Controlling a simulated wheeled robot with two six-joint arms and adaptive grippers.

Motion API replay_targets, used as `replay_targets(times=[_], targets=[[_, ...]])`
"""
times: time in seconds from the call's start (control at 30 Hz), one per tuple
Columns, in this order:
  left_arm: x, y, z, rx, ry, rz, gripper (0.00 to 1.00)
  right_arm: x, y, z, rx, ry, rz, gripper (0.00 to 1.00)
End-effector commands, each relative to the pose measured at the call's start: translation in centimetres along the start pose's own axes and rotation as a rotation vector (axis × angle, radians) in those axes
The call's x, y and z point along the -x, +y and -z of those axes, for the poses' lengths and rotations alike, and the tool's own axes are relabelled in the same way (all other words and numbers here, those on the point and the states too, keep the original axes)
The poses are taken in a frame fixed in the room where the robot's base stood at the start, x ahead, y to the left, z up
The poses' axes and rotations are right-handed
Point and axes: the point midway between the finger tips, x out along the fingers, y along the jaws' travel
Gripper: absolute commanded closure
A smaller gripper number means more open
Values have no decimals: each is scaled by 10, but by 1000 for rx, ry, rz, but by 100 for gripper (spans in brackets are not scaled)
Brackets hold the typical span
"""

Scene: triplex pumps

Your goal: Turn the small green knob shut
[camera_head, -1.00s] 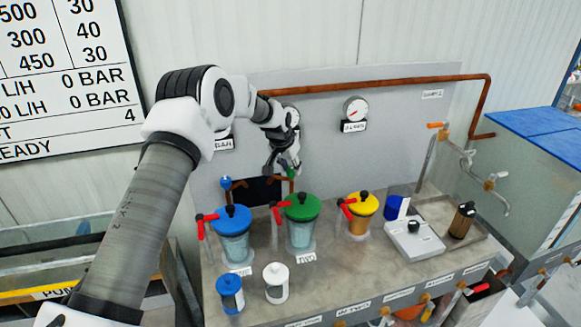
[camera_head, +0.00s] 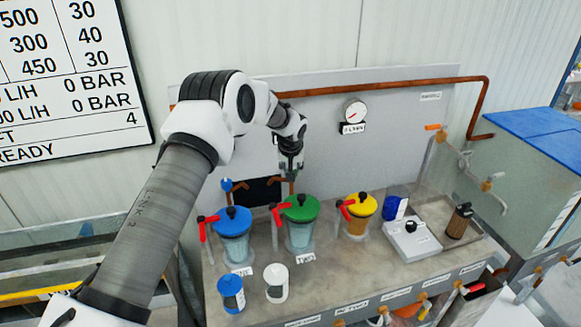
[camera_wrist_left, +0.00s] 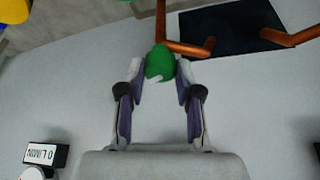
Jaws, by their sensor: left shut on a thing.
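The small green knob (camera_wrist_left: 160,63) sits on the end of a copper pipe by the panel, between my left fingertips in the left wrist view. My left gripper (camera_head: 290,169) is shut on it, one finger on each side. In the head view the gripper points down in front of the grey panel, and the knob is mostly hidden by the fingers. My right gripper is in neither view.
Below the gripper stand jars with blue (camera_head: 233,219), green (camera_head: 302,208) and yellow (camera_head: 361,205) lids and red-handled valves. A small blue knob (camera_head: 226,184) is left of the gripper. A round gauge (camera_head: 355,111) is on the panel (camera_head: 400,125).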

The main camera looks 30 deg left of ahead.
Motion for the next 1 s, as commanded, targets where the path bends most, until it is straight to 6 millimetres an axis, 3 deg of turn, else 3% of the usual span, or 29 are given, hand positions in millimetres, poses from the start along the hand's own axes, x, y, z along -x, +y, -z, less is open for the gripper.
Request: replay_targets(times=[0.53, 1.0], targets=[[-5, 3, -1, 480, 0, 199, 100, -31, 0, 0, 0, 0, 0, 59], [-4, 3, 0, 863, -3, 360, 100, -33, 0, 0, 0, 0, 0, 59]])
